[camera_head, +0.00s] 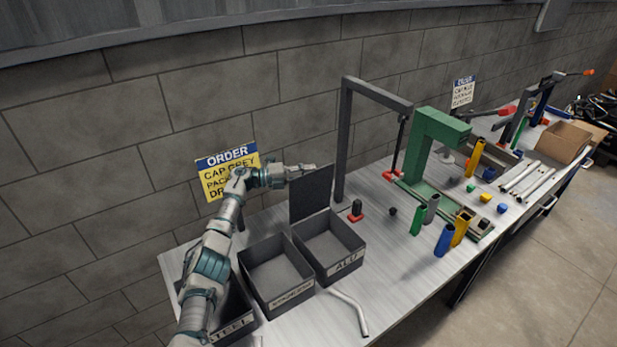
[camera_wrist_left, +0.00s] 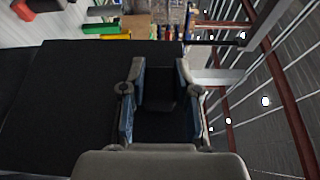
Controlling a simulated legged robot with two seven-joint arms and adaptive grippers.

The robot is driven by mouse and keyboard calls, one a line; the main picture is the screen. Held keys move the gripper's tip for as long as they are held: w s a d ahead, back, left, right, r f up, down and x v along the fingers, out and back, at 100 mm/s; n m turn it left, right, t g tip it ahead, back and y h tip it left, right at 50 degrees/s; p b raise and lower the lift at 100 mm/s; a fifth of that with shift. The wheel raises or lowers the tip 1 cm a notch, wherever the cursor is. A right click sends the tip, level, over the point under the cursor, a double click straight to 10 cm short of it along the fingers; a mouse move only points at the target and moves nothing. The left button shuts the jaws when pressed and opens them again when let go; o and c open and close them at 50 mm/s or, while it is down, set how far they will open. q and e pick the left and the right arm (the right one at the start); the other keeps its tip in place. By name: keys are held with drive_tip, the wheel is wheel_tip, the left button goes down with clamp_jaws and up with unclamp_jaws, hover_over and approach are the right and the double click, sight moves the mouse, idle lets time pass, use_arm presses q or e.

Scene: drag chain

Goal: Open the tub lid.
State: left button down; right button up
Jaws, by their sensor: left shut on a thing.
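The ALU tub (camera_head: 345,265) is a dark grey open box on the table. Its flat dark lid (camera_head: 311,195) stands upright at the tub's back edge, and the empty inside shows. My left gripper (camera_head: 308,168) is at the lid's top edge and shut on it. In the left wrist view, the gripper (camera_wrist_left: 160,100) has its two fingers a little apart, with a dark piece between them. The dark lid (camera_wrist_left: 85,105) fills the left of that view. My right gripper is not in view.
Another open tub (camera_head: 290,297) stands to the left, and a STEEL tub (camera_head: 233,332) is partly behind my left arm. A bent grey tube (camera_head: 353,310) lies in front. A green press (camera_head: 432,140), a grey frame (camera_head: 345,135) and coloured holders (camera_head: 445,240) stand to the right.

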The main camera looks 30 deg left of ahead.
use_arm(q)
drive_tip(key=shift+a+f, duration=0.15)
drive_tip(key=shift+f, duration=0.2)
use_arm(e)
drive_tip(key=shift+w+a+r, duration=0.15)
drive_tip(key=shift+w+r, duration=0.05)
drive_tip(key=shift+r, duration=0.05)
use_arm(q)
drive_tip(key=c, duration=0.8)
unclamp_jaws()
drive_tip(key=shift+c, duration=0.2)
drive_tip(key=shift+w+a, duration=0.1)
drive_tip(key=shift+r, duration=0.1)
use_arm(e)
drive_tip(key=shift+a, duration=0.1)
